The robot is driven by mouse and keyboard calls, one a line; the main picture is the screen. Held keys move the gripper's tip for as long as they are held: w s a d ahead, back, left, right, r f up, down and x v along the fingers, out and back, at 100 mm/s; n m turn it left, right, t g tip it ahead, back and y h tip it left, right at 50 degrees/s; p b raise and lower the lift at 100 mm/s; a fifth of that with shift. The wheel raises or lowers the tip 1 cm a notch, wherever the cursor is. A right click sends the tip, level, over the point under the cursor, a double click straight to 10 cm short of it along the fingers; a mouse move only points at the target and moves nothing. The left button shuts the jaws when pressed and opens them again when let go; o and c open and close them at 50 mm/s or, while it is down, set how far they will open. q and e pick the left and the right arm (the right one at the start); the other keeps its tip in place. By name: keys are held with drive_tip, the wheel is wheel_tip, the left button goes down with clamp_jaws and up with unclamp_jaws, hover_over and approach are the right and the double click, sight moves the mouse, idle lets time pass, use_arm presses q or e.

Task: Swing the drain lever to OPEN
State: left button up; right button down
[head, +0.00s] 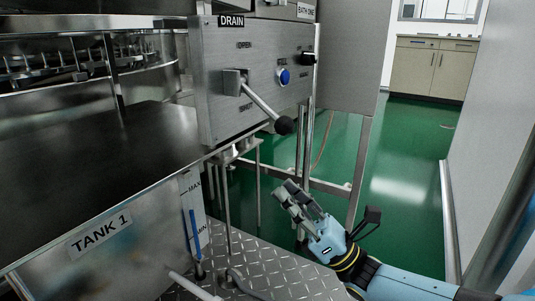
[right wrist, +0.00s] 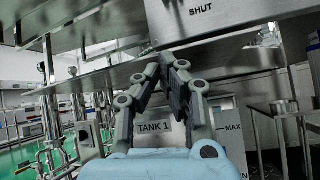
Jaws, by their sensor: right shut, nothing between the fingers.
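The drain lever (head: 262,103) is a metal rod with a black ball knob (head: 284,125), on a steel panel (head: 225,75) below a DRAIN label (head: 231,22). It slants down and right from its pivot block, between the OPEN mark above and the SHUT mark below. My right gripper (head: 283,190) is below the knob and apart from it, shut and empty. In the right wrist view its fingers (right wrist: 168,58) meet below the SHUT lettering (right wrist: 200,8); the lever does not show there. My left gripper is not in view.
Right of the lever are a blue button (head: 283,77) and a black knob (head: 308,59). TANK 1 (head: 100,262) and its steel top (head: 90,150) lie at left. Frame legs (head: 360,165) stand behind my right gripper. Green floor is open at right, before a cabinet (head: 432,68).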

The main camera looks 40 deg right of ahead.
sight(269, 112)
drive_tip(key=shift+w+r, duration=0.1)
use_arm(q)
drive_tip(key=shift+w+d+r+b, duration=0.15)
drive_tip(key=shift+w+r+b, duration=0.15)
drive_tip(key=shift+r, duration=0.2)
use_arm(e)
drive_tip(key=w+a+r, duration=0.1)
drive_tip(key=w+r, duration=0.2)
drive_tip(key=r, duration=0.5)
drive_tip(key=shift+w+a+r, duration=0.15)
drive_tip(key=shift+w, duration=0.15)
